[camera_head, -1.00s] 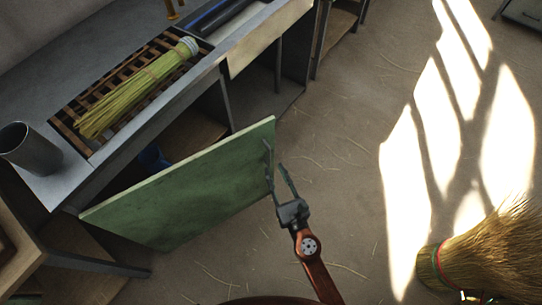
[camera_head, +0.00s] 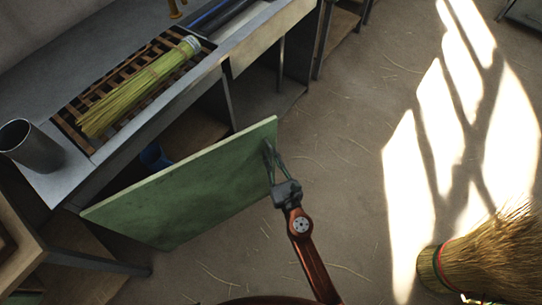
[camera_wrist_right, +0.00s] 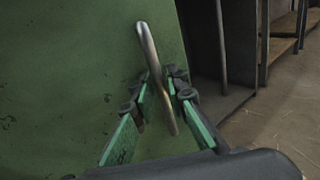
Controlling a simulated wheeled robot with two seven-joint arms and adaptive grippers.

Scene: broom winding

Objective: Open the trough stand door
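The green trough stand door (camera_head: 185,190) stands swung out from the stand, with the space behind it partly visible. Its metal bar handle (camera_wrist_right: 149,52) is near the door's free edge, upright and slightly slanted in the right wrist view. The fingers partly hide the handle in the head view. My left gripper is not in view.
The trough stand (camera_head: 110,140) holds a straw bundle (camera_head: 135,88) on a slatted rack and a metal cup (camera_head: 32,148). A blue object (camera_head: 154,157) sits inside the stand. A broom head (camera_head: 490,255) is at lower right. The floor right of the door is clear.

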